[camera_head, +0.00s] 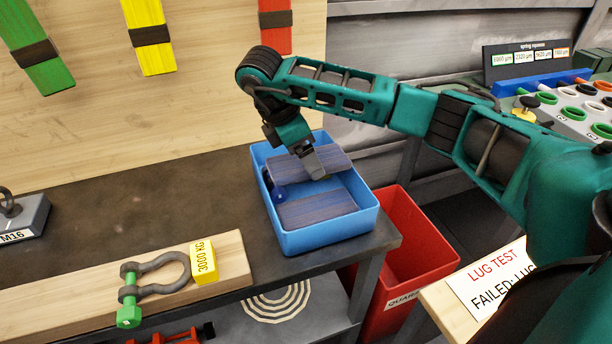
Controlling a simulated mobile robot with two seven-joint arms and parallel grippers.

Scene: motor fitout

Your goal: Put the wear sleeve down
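Two flat, striped blue-purple pieces that look like wear sleeves are in the blue bin (335,236) on the dark bench. One sleeve (335,160) is toward the back of the bin, and the other sleeve (316,208) lies toward the front. My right gripper (316,172) points down into the bin, with its grey fingers at the back sleeve. The fingers overlap in this view, so I cannot tell whether they grip that sleeve or only touch it. My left gripper is not in view.
A red bin (420,250) stands beside the bench, below the blue bin. A shackle (160,275) with a green pin and a yellow tag (204,262) lies on a wooden board (60,305). Green, yellow and red slings hang behind. Bare bench lies left of the blue bin.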

